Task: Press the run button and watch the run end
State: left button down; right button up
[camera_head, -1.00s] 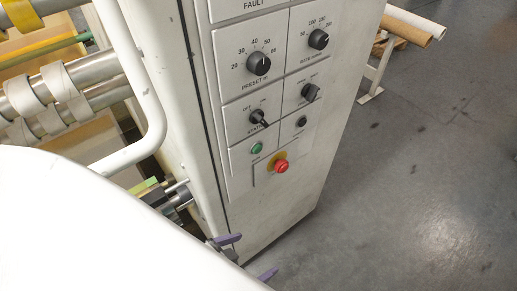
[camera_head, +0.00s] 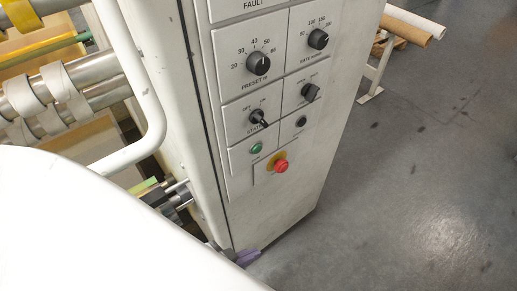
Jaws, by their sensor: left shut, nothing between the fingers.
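A small round green button (camera_head: 256,148) sits on the grey control panel (camera_head: 240,185) of the machine, left of and above a red mushroom button (camera_head: 281,166) on a yellow disc. Which one is the run button I cannot read. My left gripper (camera_head: 247,257), with purple fingertips, is shut and empty in front of the cabinet's lower end, below both buttons and apart from them. Most of it is hidden behind a large white shape at the lower left. My right gripper is not in view.
Above the buttons are a preset dial (camera_head: 258,62), a second dial (camera_head: 318,39) and selector switches (camera_head: 258,117). A white bent rail (camera_head: 150,125) and metal rollers (camera_head: 85,73) stand left of the panel. Open grey floor (camera_head: 420,180) lies to the right.

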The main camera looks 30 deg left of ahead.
aim_at(257, 148)
jog(key=u, duration=1.85)
jog(key=k, duration=0.85)
jog(key=z, duration=1.75)
